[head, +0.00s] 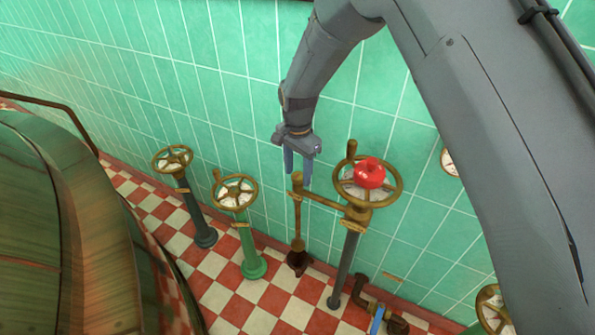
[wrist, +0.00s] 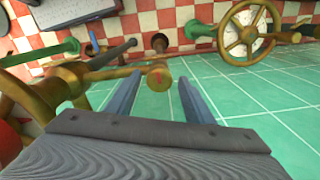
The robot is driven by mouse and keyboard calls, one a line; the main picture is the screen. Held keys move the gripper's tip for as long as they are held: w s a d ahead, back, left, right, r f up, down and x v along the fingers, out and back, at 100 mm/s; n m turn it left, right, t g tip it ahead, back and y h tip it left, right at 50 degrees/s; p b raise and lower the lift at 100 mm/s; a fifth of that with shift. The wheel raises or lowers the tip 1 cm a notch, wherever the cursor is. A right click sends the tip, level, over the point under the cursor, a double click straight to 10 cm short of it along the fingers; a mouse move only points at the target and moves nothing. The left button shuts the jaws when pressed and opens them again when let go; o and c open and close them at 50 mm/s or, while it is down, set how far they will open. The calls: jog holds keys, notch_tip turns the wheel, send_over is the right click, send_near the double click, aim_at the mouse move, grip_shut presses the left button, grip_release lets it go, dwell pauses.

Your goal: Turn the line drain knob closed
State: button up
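A small brass knob (head: 297,179) tops a thin brass stem beside the right handwheel's column, joined to it by a brass arm. No label shows, so I cannot tell for certain that it is the line drain knob. In the wrist view the knob's round end (wrist: 158,76) carries a small reddish mark and appears between my two blue-grey fingers. My gripper (head: 299,176) is open, pointing down at the knob, its fingertips about level with the knob's top. A gap shows on both sides of the knob in the wrist view; I see no contact.
A brass handwheel (head: 398,187) with a red object (head: 369,173) on it stands close right of the knob. Two more handwheels stand left, on a green post (head: 250,240) and a dark post (head: 195,215). The tiled wall (head: 230,110) is behind; a large vessel (head: 60,240) is left.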

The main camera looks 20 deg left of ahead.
aim_at(298, 174)
dwell(0.3)
notch_tip(298, 174, up, 7)
jog(key=shift+f+b, duration=0.1)
jog(key=shift+b, duration=0.95)
jog(key=shift+r, duration=0.5)
